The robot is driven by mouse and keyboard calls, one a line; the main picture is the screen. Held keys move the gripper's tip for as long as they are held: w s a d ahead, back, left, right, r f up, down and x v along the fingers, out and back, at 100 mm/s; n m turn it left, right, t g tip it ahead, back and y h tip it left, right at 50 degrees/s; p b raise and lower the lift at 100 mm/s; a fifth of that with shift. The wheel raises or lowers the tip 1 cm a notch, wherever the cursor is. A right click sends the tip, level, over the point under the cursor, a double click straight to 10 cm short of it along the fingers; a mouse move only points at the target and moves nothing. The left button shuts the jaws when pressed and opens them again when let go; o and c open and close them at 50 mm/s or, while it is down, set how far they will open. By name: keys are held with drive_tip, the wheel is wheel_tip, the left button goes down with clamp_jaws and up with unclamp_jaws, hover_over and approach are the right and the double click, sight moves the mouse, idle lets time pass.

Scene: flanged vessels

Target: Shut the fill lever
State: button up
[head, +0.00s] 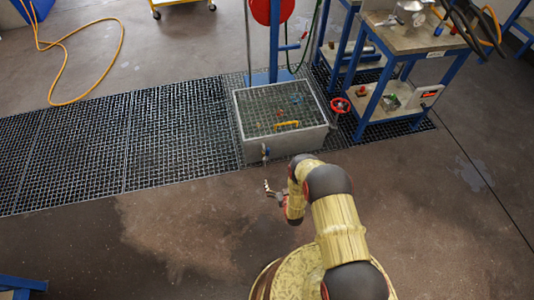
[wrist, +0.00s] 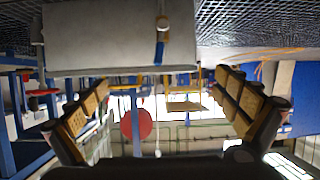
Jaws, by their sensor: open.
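A small valve with a blue lever (head: 265,151) sits on the front wall of a grey open-topped tank (head: 285,143). I take it for the fill lever, though no label can be read. In the wrist view, which looks upside down, the blue lever (wrist: 159,53) hangs near the top centre against the tank wall (wrist: 100,35). My gripper (head: 270,187) is in front of the tank, apart from the lever. In the wrist view my gripper (wrist: 163,82) has its fingers spread wide with nothing between them. Whether the lever is open or shut is unclear.
The tank holds clear liquid and a few small coloured items. A red handwheel (head: 340,105) sits at its right. A blue post (head: 274,45) with a red reel stands behind. A workbench (head: 415,35) is at the right. Floor grating (head: 80,150) runs left; floor in front is clear.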

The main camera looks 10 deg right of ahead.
drive_tip(key=shift+s+r, duration=0.1)
drive_tip(key=shift+s, duration=0.15)
